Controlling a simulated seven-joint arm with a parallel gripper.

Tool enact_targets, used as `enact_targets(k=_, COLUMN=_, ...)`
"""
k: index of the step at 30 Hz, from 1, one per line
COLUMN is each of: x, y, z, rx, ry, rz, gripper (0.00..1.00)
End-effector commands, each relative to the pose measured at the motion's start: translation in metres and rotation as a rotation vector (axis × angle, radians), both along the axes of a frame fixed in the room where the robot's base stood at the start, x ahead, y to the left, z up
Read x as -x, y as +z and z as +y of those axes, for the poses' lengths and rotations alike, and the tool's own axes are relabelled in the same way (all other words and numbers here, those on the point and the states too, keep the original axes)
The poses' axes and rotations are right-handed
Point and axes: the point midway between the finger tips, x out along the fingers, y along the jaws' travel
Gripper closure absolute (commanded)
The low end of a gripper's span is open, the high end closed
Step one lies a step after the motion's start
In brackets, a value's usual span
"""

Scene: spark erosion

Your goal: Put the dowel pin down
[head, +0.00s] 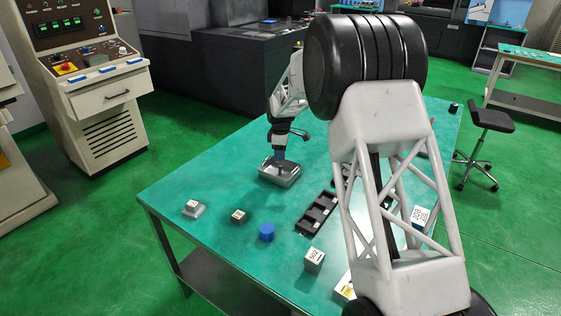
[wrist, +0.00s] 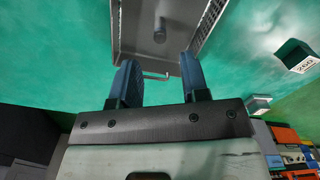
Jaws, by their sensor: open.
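A grey metal tray (head: 265,177) stands on the green table, below my gripper (head: 279,158). In the wrist view, the tray (wrist: 128,38) lies beyond the fingertips, and a small grey cylinder (wrist: 160,30), apparently the dowel pin, is in it. The pin is apart from both fingers. In the wrist view my gripper (wrist: 158,70) has its two blue fingers spread, with nothing held between them. A thin bent grey rod (wrist: 157,77) at the tray's near edge shows between the fingertips. The pin cannot be made out in the head view.
A black compartment tray (head: 317,213) lies right of the metal tray. A blue cylinder (head: 267,232), small labelled blocks (head: 314,260) and (head: 239,216), and a grey block (head: 194,209) stand toward the front. The table's left part (head: 185,180) is clear. My arm hides much of the right side.

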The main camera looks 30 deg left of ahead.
Motion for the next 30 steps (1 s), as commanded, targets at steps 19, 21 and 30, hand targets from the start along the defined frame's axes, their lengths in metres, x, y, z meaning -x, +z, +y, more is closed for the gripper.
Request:
enact_targets(k=19, x=0.000, y=0.045, z=0.000, rx=0.000, ry=0.000, rz=0.000, gripper=0.58)
enact_targets(k=21, x=0.000, y=0.044, z=0.000, rx=0.000, ry=0.000, rz=0.000, gripper=0.58)
enact_targets(k=30, x=0.000, y=0.044, z=0.000, rx=0.000, ry=0.000, rz=0.000, gripper=0.58)
